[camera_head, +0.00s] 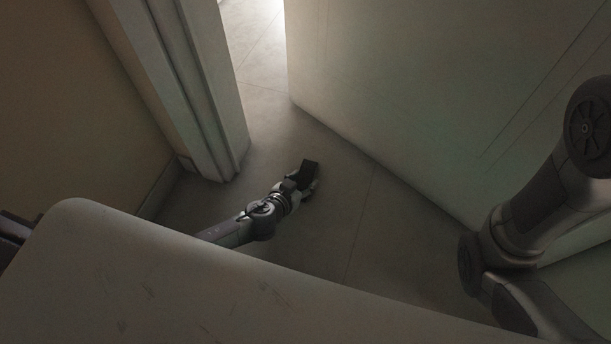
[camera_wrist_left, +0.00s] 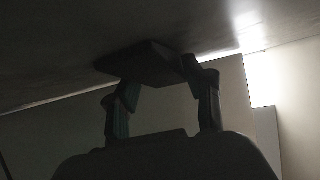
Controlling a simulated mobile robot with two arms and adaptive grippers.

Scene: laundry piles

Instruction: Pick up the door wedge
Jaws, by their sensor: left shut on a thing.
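The door wedge is a small dark block; in the head view the wedge (camera_head: 310,167) shows at the tip of my left gripper (camera_head: 303,181). In the left wrist view the dark wedge (camera_wrist_left: 143,62) sits between the two fingers of my left gripper (camera_wrist_left: 163,92), which is shut on it. The wedge is close to the floor; I cannot tell whether it touches it. Part of the wedge is hidden by the fingers. My right gripper is out of view; only part of my right arm shows at the right of the head view.
A pale door (camera_head: 430,90) stands open at the upper right, near the gripper. A door frame (camera_head: 205,90) and wall (camera_head: 60,110) are on the left. A large pale surface (camera_head: 150,280) covers the foreground. Tiled floor (camera_head: 335,220) lies clear around the gripper.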

